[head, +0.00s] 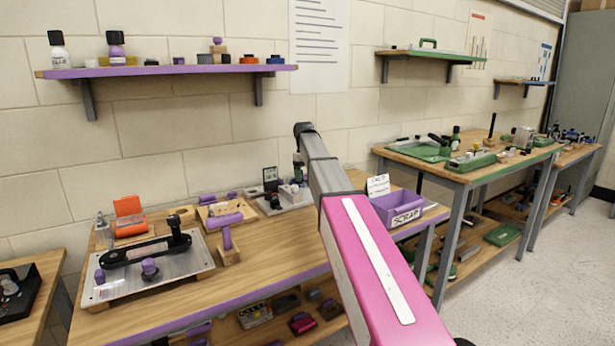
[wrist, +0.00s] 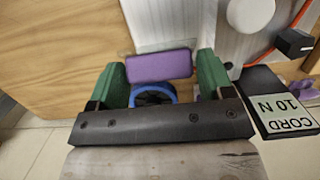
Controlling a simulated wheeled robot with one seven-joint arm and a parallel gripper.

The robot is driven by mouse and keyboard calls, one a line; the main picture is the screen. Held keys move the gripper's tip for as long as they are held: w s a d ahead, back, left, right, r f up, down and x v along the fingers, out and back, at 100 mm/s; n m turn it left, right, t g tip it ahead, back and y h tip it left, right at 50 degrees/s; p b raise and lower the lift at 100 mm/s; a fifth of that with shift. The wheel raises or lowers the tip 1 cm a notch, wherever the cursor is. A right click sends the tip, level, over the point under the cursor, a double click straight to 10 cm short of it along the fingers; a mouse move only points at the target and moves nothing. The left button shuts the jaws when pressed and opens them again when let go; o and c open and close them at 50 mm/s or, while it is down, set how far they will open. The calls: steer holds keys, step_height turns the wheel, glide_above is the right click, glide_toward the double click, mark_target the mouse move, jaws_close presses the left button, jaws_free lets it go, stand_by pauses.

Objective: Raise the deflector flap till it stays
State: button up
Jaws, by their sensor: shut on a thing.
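My gripper (wrist: 161,82) shows in the wrist view as two green fingers on a dark mount. The fingers are on either side of a purple bar (wrist: 160,66) and appear closed on its ends. The bar looks like part of the deflector flap, but the flap's outline and tilt cannot be made out. A blue ring with a dark centre (wrist: 153,94) shows just below the bar, between the fingers. In the head view my arm reaches over the back of the purple-edged table, and it hides most of the gripper and what it holds.
A black block labelled "CORD 10 N" (wrist: 287,110) is close to the right finger. A white round part (wrist: 249,15) and an orange cord (wrist: 290,35) are near it.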

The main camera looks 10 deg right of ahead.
steer(key=o, duration=1.1)
